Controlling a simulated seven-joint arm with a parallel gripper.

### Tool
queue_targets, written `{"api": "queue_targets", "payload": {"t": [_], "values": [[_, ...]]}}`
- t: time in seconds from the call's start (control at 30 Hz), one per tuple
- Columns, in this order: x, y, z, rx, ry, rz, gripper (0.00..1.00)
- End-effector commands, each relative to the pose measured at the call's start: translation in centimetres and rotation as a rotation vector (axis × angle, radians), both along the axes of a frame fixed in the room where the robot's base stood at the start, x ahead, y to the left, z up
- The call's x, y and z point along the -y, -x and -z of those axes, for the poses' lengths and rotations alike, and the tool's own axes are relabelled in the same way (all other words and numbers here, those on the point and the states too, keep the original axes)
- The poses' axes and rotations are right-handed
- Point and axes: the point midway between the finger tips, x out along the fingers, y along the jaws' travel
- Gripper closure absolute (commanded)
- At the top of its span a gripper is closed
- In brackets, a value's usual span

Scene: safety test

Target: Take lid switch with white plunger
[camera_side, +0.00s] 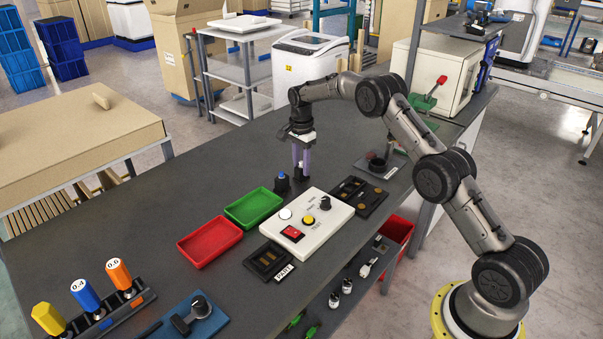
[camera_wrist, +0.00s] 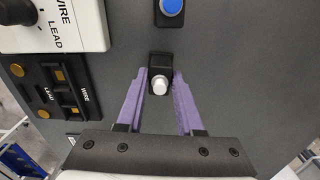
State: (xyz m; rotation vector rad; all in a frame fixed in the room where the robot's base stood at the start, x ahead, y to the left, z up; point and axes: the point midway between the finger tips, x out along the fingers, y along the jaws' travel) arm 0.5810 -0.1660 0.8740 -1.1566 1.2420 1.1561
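The lid switch with the white plunger (camera_wrist: 160,84) is a small black block, seen from above in the wrist view. My gripper (camera_wrist: 160,74) has two purple fingers, one on each side of this switch; narrow gaps seem to remain, though contact is hard to judge. In the side view my gripper (camera_side: 301,168) points down close to the table, and the white-plunger switch is mostly hidden by its fingers. A second lid switch with a blue plunger (camera_side: 282,184) stands just left of the fingers; it also shows at the top of the wrist view (camera_wrist: 171,8).
A white control box (camera_side: 318,236) with knobs and buttons lies in front of my gripper. Dark terminal blocks (camera_side: 372,200) sit to its right. A green tray (camera_side: 254,207) and a red tray (camera_side: 210,242) lie to the left. The table behind the switches is clear.

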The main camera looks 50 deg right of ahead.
Motion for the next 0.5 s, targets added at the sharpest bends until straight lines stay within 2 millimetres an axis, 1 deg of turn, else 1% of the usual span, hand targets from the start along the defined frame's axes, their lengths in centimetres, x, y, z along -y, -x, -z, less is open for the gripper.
{"api": "queue_targets", "payload": {"t": [0.03,0.17,0.2,0.4,0.5], "values": [[0.0,0.01,0.02,0.0,0.0,0.0,0.75],[0.0,0.01,0.02,0.0,0.0,0.0,0.98],[0.0,0.01,0.02,0.0,0.0,0.0,1.0],[0.0,-0.01,-0.07,0.001,0.0,0.0,1.0],[0.01,-0.04,-0.55,0.002,0.0,0.0,1.0]]}}
